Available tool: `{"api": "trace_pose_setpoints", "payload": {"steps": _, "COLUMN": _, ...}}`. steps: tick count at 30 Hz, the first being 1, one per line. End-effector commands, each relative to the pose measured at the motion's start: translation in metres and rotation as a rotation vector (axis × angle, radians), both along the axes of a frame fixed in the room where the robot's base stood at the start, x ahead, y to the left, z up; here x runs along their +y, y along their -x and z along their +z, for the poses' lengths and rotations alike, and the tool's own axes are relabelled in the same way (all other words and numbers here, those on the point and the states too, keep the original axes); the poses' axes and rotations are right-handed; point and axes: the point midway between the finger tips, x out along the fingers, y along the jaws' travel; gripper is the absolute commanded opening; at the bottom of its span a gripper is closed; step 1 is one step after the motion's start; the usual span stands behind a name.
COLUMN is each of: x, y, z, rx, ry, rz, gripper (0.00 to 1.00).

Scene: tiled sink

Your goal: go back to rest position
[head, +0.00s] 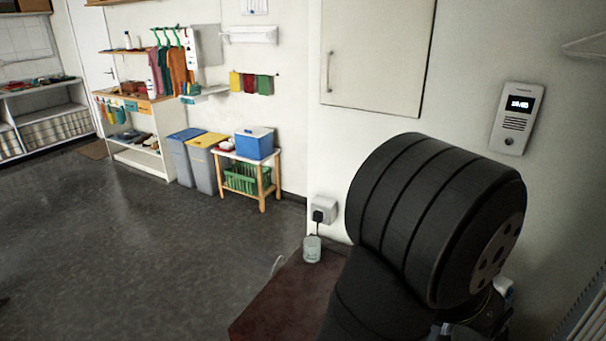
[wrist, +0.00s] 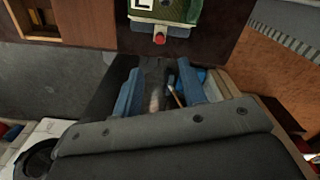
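My gripper (wrist: 160,68) shows in the wrist view, with its two blue-grey fingers spread apart. Dark surfaces and a thin light stick-like shape show between and behind the fingers, and I see nothing clearly clamped. In the head view, a large black joint of my arm fills the lower right. My fingertips cannot be made out there.
A dark red surface (head: 283,298) with a glass (head: 312,249) lies beside my arm. A wall intercom (head: 517,118) is at the right. A small table with a blue cooler (head: 254,143) and two bins stand farther back. The grey floor at left is clear.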

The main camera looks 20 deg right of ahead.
Motion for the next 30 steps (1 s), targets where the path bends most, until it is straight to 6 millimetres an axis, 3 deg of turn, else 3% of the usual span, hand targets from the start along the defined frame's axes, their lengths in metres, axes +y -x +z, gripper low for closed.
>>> {"api": "trace_pose_setpoints", "payload": {"steps": 15, "x": 0.001, "y": 0.000, "z": -0.083, "rx": 0.001, "ry": -0.003, "rz": 0.000, "gripper": 0.38}}
{"api": "trace_pose_setpoints", "payload": {"steps": 21, "x": 0.000, "y": 0.000, "z": -0.102, "rx": 0.000, "ry": -0.001, "rz": 0.000, "gripper": 0.38}}
{"api": "trace_pose_setpoints", "payload": {"steps": 30, "x": 0.000, "y": 0.000, "z": -0.109, "rx": 0.000, "ry": 0.000, "rz": 0.000, "gripper": 0.38}}
